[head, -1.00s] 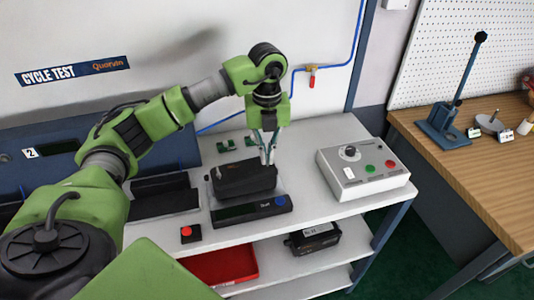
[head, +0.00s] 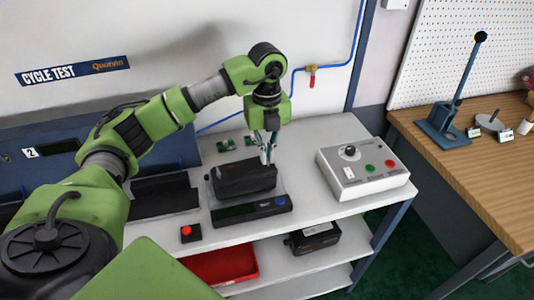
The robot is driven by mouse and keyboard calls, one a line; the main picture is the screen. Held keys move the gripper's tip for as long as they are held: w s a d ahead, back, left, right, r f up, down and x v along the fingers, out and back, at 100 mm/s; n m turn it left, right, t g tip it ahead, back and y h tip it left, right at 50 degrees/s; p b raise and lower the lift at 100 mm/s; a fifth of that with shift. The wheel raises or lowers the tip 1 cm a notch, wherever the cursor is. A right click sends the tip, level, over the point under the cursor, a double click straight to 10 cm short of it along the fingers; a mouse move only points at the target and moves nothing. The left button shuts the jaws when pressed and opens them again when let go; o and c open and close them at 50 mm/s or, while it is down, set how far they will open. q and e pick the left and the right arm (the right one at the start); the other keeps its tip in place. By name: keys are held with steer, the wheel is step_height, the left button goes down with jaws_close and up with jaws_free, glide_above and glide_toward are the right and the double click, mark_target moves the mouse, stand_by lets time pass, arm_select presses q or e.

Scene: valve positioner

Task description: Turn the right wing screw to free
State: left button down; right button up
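A black boxy device (head: 242,179), probably the valve positioner, sits in the head view on a dark fixture with a display (head: 236,213) and a blue button. My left gripper (head: 267,158) points down at the device's right rear end, with its fingertips close together there. The right wing screw is too small or hidden behind the fingers to make out. Whether the fingers hold anything cannot be told. My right gripper is not in view.
A grey control box (head: 362,171) with a knob and buttons stands to the right on the white shelf. A red-button box (head: 190,233) is at the front edge. Small green parts (head: 226,145) lie behind. A wooden bench (head: 470,165) is at far right.

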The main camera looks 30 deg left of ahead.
arm_select(q)
steer(key=c, duration=2.3)
jaws_free()
step_height(320, 180, up, 12)
